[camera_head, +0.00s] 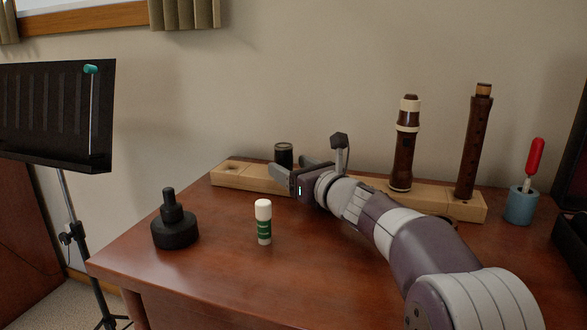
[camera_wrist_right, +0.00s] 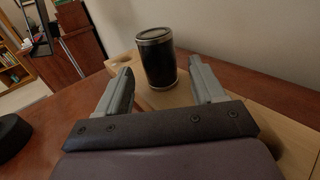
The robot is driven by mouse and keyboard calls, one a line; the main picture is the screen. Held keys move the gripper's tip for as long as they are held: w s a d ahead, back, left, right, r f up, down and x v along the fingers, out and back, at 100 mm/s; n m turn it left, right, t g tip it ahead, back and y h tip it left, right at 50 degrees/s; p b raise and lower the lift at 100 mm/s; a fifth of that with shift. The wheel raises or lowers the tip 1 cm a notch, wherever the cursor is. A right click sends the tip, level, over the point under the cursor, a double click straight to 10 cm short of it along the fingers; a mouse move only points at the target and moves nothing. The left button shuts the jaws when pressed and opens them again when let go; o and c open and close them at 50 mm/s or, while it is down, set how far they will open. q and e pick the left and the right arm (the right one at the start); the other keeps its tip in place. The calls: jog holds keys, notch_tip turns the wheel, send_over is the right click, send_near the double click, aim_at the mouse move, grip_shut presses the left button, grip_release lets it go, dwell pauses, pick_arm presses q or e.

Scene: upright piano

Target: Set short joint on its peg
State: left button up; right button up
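A short dark cylinder with pale metallic rims (camera_head: 283,155), likely the short joint, stands upright at the left part of a long wooden rack (camera_head: 465,206). In the right wrist view the cylinder (camera_wrist_right: 157,56) stands just beyond and between the fingertips. My right gripper (camera_head: 294,170) is open and empty, its fingers spread towards the cylinder; I see no contact. Any peg under the cylinder is hidden. The rack's left end has an empty round hollow (camera_head: 231,166). My left gripper is not in view.
Two taller brown woodwind joints, one with cream bands (camera_head: 405,145) and one plain (camera_head: 473,145), stand on the rack. A black stepped stand (camera_head: 175,231) and a green-white glue stick (camera_head: 264,222) are in front. A blue cup (camera_head: 521,205) holds a red-handled tool (camera_head: 535,155).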

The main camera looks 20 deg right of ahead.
jog(key=shift+f, duration=0.45)
notch_tip(320, 180, up, 6)
jog(key=p, duration=0.4)
jog(key=shift+f, duration=0.15)
jog(key=s+d+r+p, duration=0.4)
jog(key=s+d+r, duration=0.2)
jog(key=s, duration=0.3)
jog(key=shift+d, duration=0.85)
jog(key=shift+w+r, duration=0.1)
jog(key=shift+r, duration=0.05)
